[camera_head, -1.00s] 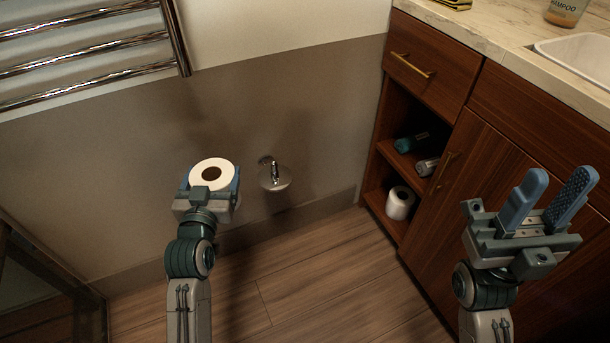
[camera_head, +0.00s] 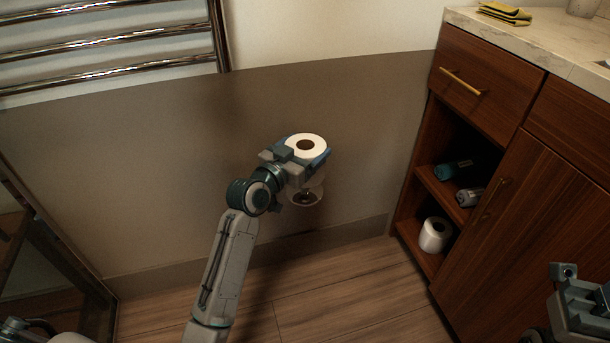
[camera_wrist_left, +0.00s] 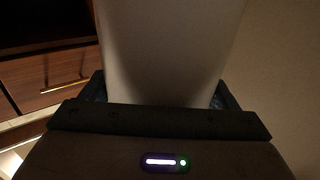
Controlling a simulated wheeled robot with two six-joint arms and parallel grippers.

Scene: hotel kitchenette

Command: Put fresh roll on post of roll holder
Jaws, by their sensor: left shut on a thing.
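The fresh white roll (camera_head: 314,153) is upright in my left gripper (camera_head: 308,162), which is shut on it, its hole facing up. The roll also fills the middle of the left wrist view (camera_wrist_left: 170,50), with a finger at each side. The chrome roll holder (camera_head: 305,199) is on the wall; its round base plate shows just below the roll. The post is mostly hidden by the roll and gripper, so I cannot tell whether it is inside the hole. My right gripper (camera_head: 585,306) is cut off at the lower right edge; its fingers barely show.
A chrome towel rail (camera_head: 110,60) is on the wall at upper left. A dark frame (camera_head: 50,240) stands at lower left. The floor (camera_head: 340,290) is clear.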

